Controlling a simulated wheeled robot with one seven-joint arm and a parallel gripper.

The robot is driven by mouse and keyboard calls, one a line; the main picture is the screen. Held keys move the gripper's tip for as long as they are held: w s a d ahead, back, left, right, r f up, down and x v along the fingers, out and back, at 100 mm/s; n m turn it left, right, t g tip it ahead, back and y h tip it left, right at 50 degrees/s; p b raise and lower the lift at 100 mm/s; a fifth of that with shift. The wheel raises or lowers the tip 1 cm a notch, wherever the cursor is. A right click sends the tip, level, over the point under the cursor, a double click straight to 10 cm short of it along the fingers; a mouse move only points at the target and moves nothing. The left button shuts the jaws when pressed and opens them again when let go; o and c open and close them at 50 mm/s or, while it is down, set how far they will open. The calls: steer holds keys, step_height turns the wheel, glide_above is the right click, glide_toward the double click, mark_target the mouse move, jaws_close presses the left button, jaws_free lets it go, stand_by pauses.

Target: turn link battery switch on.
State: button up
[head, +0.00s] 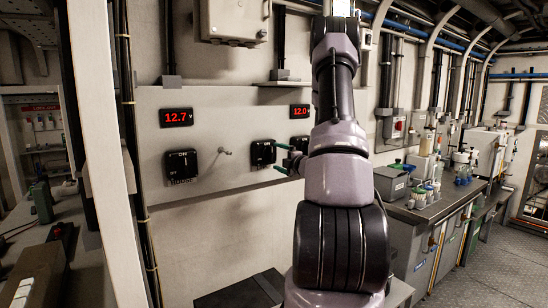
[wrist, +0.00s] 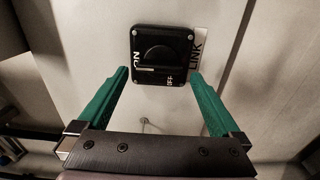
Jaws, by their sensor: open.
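The link battery switch (wrist: 161,55) is a black square plate with a dark round knob, marked ON and OFF, beside a LINK label (wrist: 198,48) in the wrist view. A pale bar shows by the knob, but I cannot tell its set position for sure. In the head view the switch (head: 263,152) is the middle black one on the pale panel. My gripper (wrist: 150,82) has two green fingers spread wide, nothing between them. The fingertips are near the plate's lower corners in the wrist view; contact is not clear. In the head view my gripper (head: 283,159) is just right of the switch.
The HOUSE switch (head: 181,165) is to the left, under a red 12.7 V display (head: 176,117). A small metal stub (head: 225,151) sticks out between the two switches. Another switch (head: 300,143) is partly hidden behind my arm. A bench with bottles (head: 425,190) stands at right.

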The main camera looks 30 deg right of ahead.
steer(key=s, duration=0.7)
steer(key=shift+d, duration=0.25)
steer(key=s+a+r+n+g+y, duration=0.15)
steer(key=a+r+n+y, duration=0.25)
steer(key=a+n, duration=0.4)
steer(key=s+a+r+n+g+y, duration=0.1)
steer(key=a+r+n+g+y, duration=0.35)
steer(key=a, duration=0.55)
steer(key=s+a+r+n+g+y, duration=0.15)
steer(key=s+a+n+g, duration=0.35)
steer(key=s+a+n, duration=0.55)
steer(key=s+a+r+n+g+h, duration=0.1)
steer(key=s+a+n+g+h, duration=0.4)
steer(key=n, duration=0.8)
steer(key=s+d+r+n+t+h, duration=0.4)
steer(key=s+n, duration=0.4)
steer(key=n, duration=0.5)
steer(key=shift+d+r+t, duration=0.3)
steer(key=shift+d+t, duration=0.3)
steer(key=shift+d, duration=0.3)
